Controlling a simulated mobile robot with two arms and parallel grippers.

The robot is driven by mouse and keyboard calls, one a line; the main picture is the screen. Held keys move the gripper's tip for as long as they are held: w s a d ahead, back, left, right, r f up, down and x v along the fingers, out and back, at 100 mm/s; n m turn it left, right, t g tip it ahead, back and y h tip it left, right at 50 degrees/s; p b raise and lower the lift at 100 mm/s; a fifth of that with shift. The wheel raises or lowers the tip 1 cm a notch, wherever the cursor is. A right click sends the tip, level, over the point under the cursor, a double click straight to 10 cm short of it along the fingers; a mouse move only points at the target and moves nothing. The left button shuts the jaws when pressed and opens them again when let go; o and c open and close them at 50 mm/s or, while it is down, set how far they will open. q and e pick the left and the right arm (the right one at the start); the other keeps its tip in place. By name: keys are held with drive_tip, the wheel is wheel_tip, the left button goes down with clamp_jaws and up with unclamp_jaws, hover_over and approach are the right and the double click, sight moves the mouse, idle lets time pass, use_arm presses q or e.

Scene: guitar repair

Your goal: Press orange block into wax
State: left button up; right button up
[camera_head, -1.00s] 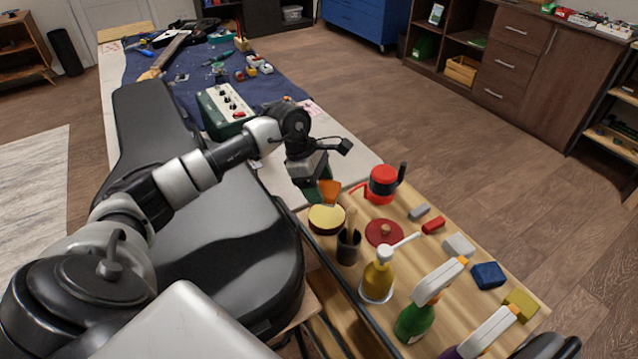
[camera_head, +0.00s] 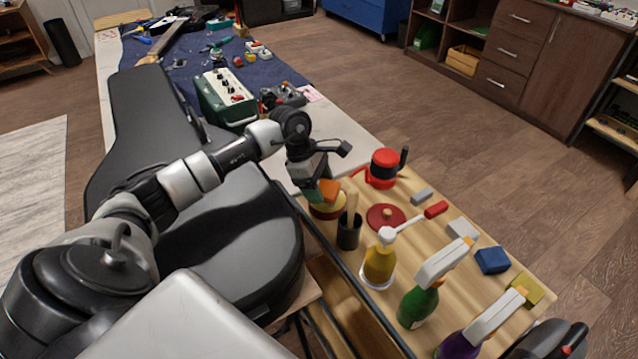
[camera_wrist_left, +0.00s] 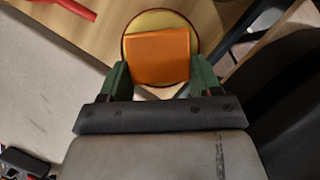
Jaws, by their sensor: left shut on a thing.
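The orange block (camera_wrist_left: 158,56) is between the green fingers of my left gripper (camera_wrist_left: 160,78), which is shut on it. In the head view the orange block (camera_head: 329,190) shows at the fingertips of my left gripper (camera_head: 321,192). The round tin of yellow wax (camera_wrist_left: 160,21) lies directly behind the block in the wrist view. In the head view the wax tin (camera_head: 326,211) is below the block and partly covered by it and the gripper. I cannot tell whether the block touches the wax. My right gripper is not in view.
A black cup with a wooden handle (camera_head: 349,231) stands close to the tin. A red lid (camera_head: 386,217), a red pot (camera_head: 383,168) and spray bottles (camera_head: 420,300) share the wooden cart top. A black guitar case (camera_head: 200,215) lies at left.

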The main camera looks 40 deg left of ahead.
use_arm(q)
drive_tip(key=shift+f+b, duration=0.55)
drive_tip(key=shift+b, duration=0.05)
idle(2.0)
drive_tip(key=shift+r+p, duration=1.9)
drive_tip(key=shift+r, duration=1.65)
drive_tip(key=shift+r, duration=0.1)
